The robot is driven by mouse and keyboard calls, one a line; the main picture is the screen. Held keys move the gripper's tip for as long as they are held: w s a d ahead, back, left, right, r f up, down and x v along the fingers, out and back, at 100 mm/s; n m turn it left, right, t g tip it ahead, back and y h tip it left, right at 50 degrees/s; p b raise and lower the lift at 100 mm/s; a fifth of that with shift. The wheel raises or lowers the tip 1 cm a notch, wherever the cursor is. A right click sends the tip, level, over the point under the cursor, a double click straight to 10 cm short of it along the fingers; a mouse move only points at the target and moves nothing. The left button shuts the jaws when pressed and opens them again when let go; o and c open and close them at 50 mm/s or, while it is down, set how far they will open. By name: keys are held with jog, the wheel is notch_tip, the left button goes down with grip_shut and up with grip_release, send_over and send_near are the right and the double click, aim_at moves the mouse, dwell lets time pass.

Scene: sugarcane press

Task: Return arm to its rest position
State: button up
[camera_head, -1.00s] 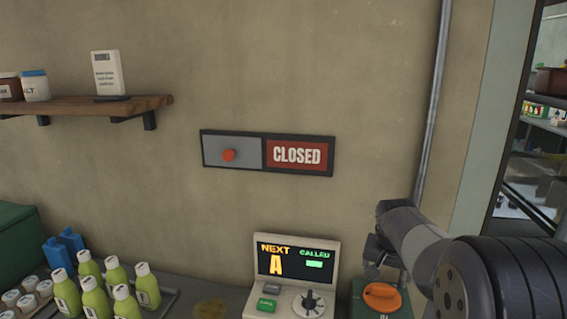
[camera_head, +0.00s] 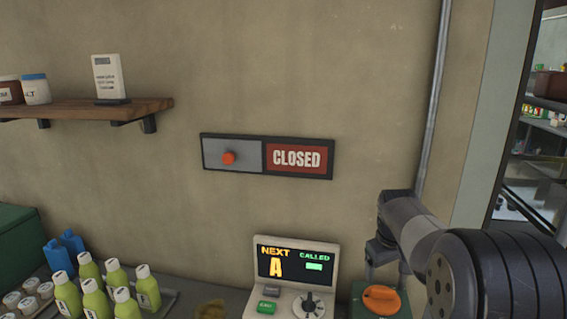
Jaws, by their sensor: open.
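My arm enters from the lower right of the head view. My gripper (camera_head: 384,268) is at the arm's far end, with its fingers pointing down and apart, and nothing shows between them. It is above the orange knob (camera_head: 381,298) on a green box (camera_head: 364,314). Whether the fingertips touch the knob cannot be told from this view. The arm's dark wrist section hides part of the area to the right.
A call console (camera_head: 292,280) with a lit screen stands left of my gripper. A CLOSED sign (camera_head: 297,159) is on the wall. Several green bottles (camera_head: 93,299) stand at lower left. A shelf (camera_head: 75,108) is at upper left. A pipe (camera_head: 433,110) runs down the wall.

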jog(key=shift+w+d+r+n+g+p, duration=0.1)
jog(key=shift+w+n+g+p, duration=0.05)
jog(key=shift+n, duration=1.15)
jog(key=shift+w+d+n+g+p, duration=0.1)
jog(key=shift+w+n+g, duration=0.1)
jog(key=shift+n, duration=1.1)
jog(key=shift+w+d+r+n+g+p, duration=0.1)
jog(key=shift+w+n+g+p, duration=0.05)
jog(key=shift+n, duration=1.15)
jog(key=shift+a, duration=0.1)
